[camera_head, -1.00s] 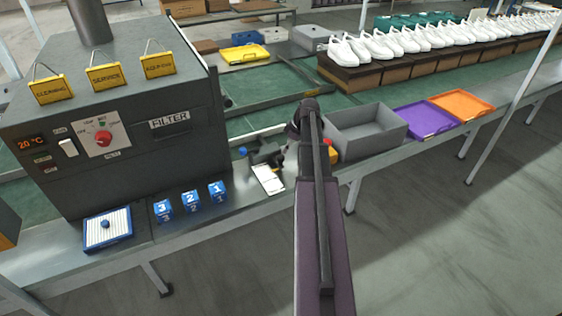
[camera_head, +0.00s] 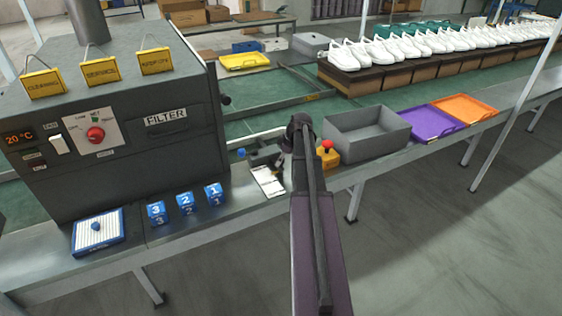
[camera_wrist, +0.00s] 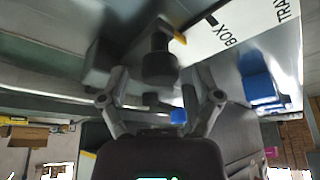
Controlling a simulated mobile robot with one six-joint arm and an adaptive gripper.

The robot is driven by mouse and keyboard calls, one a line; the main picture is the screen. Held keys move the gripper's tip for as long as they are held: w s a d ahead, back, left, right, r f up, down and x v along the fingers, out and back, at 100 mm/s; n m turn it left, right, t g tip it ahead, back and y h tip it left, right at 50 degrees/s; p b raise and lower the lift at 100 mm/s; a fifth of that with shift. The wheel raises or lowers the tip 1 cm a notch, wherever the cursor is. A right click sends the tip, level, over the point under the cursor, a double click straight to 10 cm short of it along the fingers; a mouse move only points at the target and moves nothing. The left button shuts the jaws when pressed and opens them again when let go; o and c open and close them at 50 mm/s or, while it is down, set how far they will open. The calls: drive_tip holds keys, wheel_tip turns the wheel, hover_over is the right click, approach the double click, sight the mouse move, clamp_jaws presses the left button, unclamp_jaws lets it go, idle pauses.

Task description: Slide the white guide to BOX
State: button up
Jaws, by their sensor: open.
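A white plate (camera_head: 268,181) lies on the metal bench, left of my arm in the head view. In the wrist view the white plate (camera_wrist: 215,35) carries the words BOX and TRA, the latter cut off by the picture edge. A small yellow piece (camera_wrist: 180,38) shows at its edge, near BOX. A dark round knob (camera_wrist: 160,68) stands in front of my gripper (camera_wrist: 165,92), whose fingers are apart on either side of it. I cannot tell whether they touch it. I cannot pick out the white guide as a part separate from the plate.
A yellow box with a red button (camera_head: 327,154) stands just right of my arm. A grey bin (camera_head: 366,134), a purple tray (camera_head: 431,121) and an orange tray (camera_head: 464,108) lie further right. Numbered blue blocks (camera_head: 185,204) and the FILTER machine (camera_head: 115,130) are left.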

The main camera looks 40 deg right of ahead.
drive_tip(key=shift+c, duration=0.2)
clamp_jaws()
drive_tip(key=shift+s+a, duration=0.25)
drive_tip(key=shift+s, duration=0.7)
drive_tip(key=shift+s+a, duration=0.25)
drive_tip(key=shift+s, duration=0.65)
drive_tip(key=shift+w, duration=0.1)
drive_tip(key=shift+o, duration=0.2)
unclamp_jaws()
